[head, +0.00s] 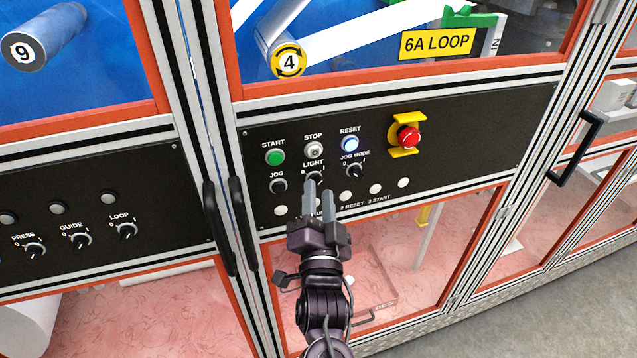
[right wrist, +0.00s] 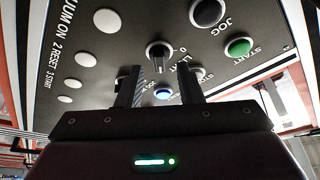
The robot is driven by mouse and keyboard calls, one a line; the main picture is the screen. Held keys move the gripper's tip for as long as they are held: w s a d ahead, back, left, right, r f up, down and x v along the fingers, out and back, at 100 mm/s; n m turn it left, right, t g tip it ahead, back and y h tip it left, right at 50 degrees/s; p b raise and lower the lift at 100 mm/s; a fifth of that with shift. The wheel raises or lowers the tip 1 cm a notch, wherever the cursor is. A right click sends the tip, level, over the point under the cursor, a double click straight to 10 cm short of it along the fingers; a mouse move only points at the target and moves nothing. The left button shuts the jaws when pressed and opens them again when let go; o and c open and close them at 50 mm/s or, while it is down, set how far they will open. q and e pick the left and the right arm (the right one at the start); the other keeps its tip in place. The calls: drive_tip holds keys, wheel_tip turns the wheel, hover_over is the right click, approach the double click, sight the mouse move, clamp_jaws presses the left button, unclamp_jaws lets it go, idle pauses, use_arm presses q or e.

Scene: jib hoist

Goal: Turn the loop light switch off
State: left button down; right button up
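The light switch (head: 314,176) is a small dark rotary knob with a silver ring under the label LIGHT, on the black panel below the yellow 6A LOOP sign (head: 437,43). The right wrist view shows the knob (right wrist: 159,53) ahead of my fingers, with a 0 mark beside it. I cannot tell for sure which position its pointer is at. My right gripper (head: 318,190) is open and empty just in front of and below the switch. Its fingertips (right wrist: 160,76) stand apart on either side of the knob's line and partly cover the panel. My left gripper is not in view.
A red emergency stop (head: 408,137) sits right. Black door handles (head: 243,222) project at the left.

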drive_tip(key=shift+w+a+r, duration=0.1)
drive_tip(key=shift+w+r, duration=0.1)
drive_tip(key=shift+w, duration=0.5)
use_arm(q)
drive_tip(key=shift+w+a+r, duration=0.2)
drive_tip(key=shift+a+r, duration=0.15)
use_arm(e)
clamp_jaws()
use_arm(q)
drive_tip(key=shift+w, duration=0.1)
use_arm(e)
drive_tip(key=shift+f, duration=0.1)
